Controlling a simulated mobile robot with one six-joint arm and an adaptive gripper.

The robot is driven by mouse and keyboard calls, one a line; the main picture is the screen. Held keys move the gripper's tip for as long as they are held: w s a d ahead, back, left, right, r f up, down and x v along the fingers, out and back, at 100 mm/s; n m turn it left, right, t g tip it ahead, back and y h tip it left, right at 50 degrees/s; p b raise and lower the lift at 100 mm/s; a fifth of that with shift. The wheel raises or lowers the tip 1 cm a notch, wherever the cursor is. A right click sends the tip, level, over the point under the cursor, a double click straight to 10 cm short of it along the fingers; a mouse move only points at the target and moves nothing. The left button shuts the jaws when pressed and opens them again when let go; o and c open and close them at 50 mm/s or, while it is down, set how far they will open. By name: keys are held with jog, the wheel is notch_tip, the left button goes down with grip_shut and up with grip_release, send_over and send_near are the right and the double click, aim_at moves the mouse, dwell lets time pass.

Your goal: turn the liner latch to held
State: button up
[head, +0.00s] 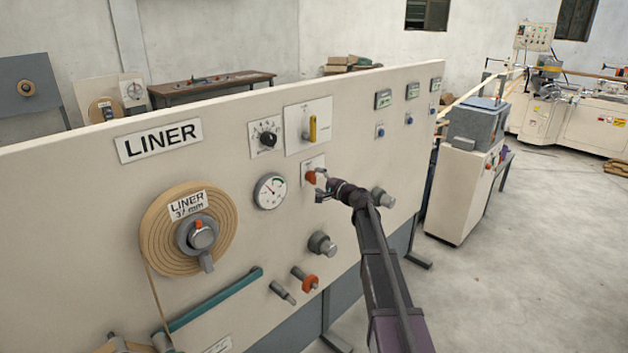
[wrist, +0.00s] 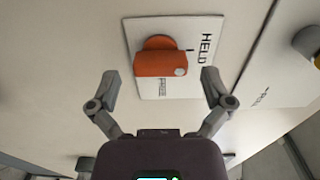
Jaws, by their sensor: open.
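The liner latch is an orange knob (wrist: 160,63) on a white plate (wrist: 205,28) marked HELD and FREE, fixed to the beige panel. In the wrist view its handle lies crosswise, with a pale dot at its right end. HELD is at the plate's right and FREE below the knob. I cannot tell exactly which mark it points to. In the head view the orange knob (head: 310,177) is small and close to my gripper (head: 322,187). In the wrist view my gripper (wrist: 160,78) is open, its fingers apart on either side of the knob, with no contact visible.
A round gauge (head: 270,191) and the LINER roll (head: 160,235) are left of the latch. A dial (head: 264,134) and a yellow-handled switch (head: 312,128) are above it. Grey knobs (head: 322,244) stick out below.

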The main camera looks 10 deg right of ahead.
jog(key=v, duration=1)
jog(key=s+a+f+n+g+h+p, duration=0.1)
jog(key=s+a+f+n+g, duration=0.4)
jog(key=s, duration=0.3)
jog(key=s+a+f+n+g+h, duration=0.1)
jog(key=s+a+f+n+g, duration=0.1)
jog(key=s+a+f+g, duration=0.5)
jog(key=s+d+f+n+g+h, duration=0.1)
jog(key=s+h, duration=0.2)
jog(key=s, duration=0.4)
jog(key=s+d+f+n+h, duration=0.1)
jog(key=s+d+f+h, duration=0.1)
jog(key=s, duration=0.5)
jog(key=s+d+f+n+g+h+p, duration=0.1)
jog(key=s+h, duration=0.2)
jog(key=s, duration=0.4)
jog(key=shift+d+f+n+g+h, duration=0.3)
jog(key=shift+d, duration=0.05)
